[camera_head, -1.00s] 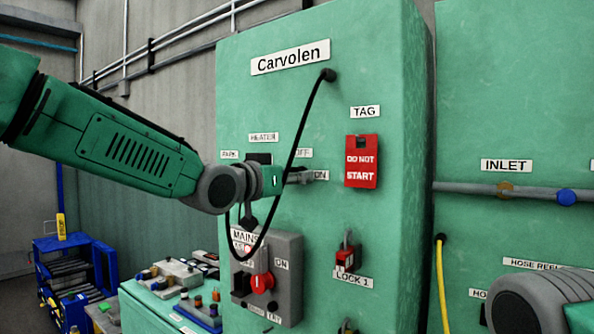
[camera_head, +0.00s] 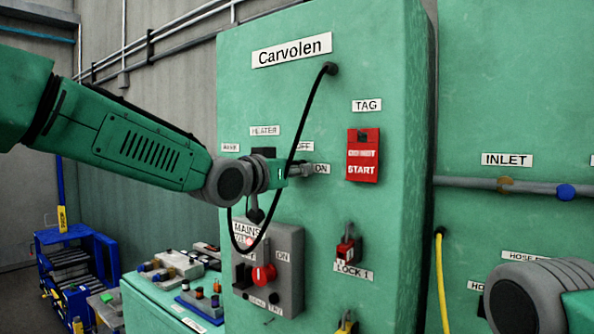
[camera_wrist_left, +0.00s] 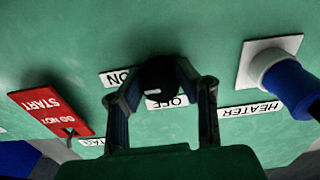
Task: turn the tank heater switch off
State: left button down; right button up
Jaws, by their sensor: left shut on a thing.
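The heater switch is a dark round knob (camera_wrist_left: 158,72) with a small white mark, in the left wrist view. The fingers of my left gripper (camera_wrist_left: 162,98) stand on either side of it and are closed on it. In the head view my left gripper (camera_head: 302,170) is at the green cabinet, beside the ON label (camera_head: 321,169), and it hides the knob. The HEATER label (camera_head: 265,131) is to its upper left, and the OFF label (camera_wrist_left: 172,102) shows just beside the knob in the wrist view. I cannot tell which label the mark points to. My right gripper is out of view.
A black cable (camera_head: 303,128) hangs in front of the panel, crossing close to my left gripper. A red DO NOT START tag (camera_head: 363,158) is to the right. The MAINS box (camera_head: 285,270) with a red knob is below. A blue plug (camera_wrist_left: 292,87) is near the switch.

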pick_arm(q)
jog(key=n+p, duration=0.1)
jog(key=n, duration=0.2)
jog(key=shift+a+r+n, duration=0.1)
jog(key=shift+n, duration=1.1)
jog(key=n, duration=0.2)
jog(key=shift+n, duration=0.4)
jog(key=n, duration=0.4)
jog(key=n+b, duration=0.1)
jog(key=n, duration=0.4)
jog(key=shift+b, duration=0.3)
jog(key=shift+n, duration=0.3)
jog(key=c, duration=1.3)
grip_release()
jog(key=shift+o, duration=0.2)
jog(key=shift+w+f, duration=0.2)
